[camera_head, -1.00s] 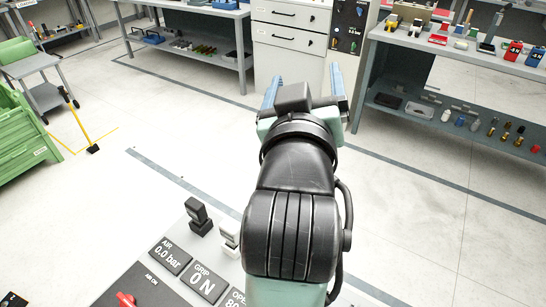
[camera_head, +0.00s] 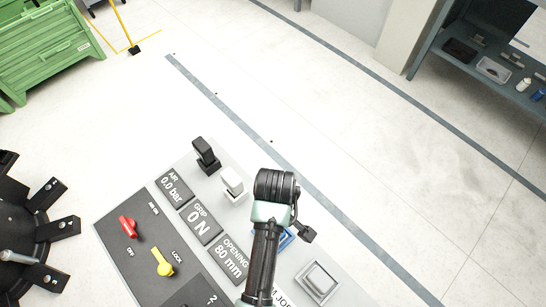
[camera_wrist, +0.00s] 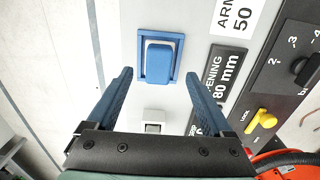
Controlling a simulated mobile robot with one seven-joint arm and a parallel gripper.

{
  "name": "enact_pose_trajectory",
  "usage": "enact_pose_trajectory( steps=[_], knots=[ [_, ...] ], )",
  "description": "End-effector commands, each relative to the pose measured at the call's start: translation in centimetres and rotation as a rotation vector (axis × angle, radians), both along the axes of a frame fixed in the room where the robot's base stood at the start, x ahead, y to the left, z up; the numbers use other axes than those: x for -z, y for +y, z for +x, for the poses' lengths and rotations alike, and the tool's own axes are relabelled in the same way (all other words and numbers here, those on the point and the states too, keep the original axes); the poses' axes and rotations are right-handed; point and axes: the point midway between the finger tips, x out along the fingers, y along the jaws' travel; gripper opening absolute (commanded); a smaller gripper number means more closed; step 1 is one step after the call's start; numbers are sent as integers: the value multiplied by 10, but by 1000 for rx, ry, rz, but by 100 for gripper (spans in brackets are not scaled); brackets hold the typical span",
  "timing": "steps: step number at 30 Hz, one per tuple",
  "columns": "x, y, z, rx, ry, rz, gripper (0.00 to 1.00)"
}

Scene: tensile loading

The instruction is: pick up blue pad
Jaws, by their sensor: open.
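The blue pad (camera_wrist: 158,62) is a rounded block on a square blue base, set on a light grey panel. In the wrist view it is at the upper middle, ahead of and between my fingertips. My gripper (camera_wrist: 159,76) is open, with one blue finger on each side and nothing held. I cannot tell the height left between the fingertips and the pad. In the head view my arm hangs over the panel and covers most of the pad; a little blue (camera_head: 287,238) shows at its right.
A black pad (camera_head: 206,154) and a white pad (camera_head: 233,184) stand up-left of my arm; a pale square pad (camera_head: 319,281) is to its right. A red lever (camera_head: 128,227) and a yellow lever (camera_head: 163,262) stick up from the dark panel. A black machine part (camera_head: 40,235) is at left.

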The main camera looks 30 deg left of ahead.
Motion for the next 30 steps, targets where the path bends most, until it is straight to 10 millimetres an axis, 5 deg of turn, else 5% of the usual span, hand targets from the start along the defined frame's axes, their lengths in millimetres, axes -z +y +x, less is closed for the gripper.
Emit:
enact_pose_trajectory(
  steps=[15, 24, 30],
  knots=[
    [54, 4, 1, 1, 0, 0, 85],
    [59, 4, 1, 1, -3, 1, 85],
    [59, 4, 1, 1, -3, 1, 49]
  ],
)
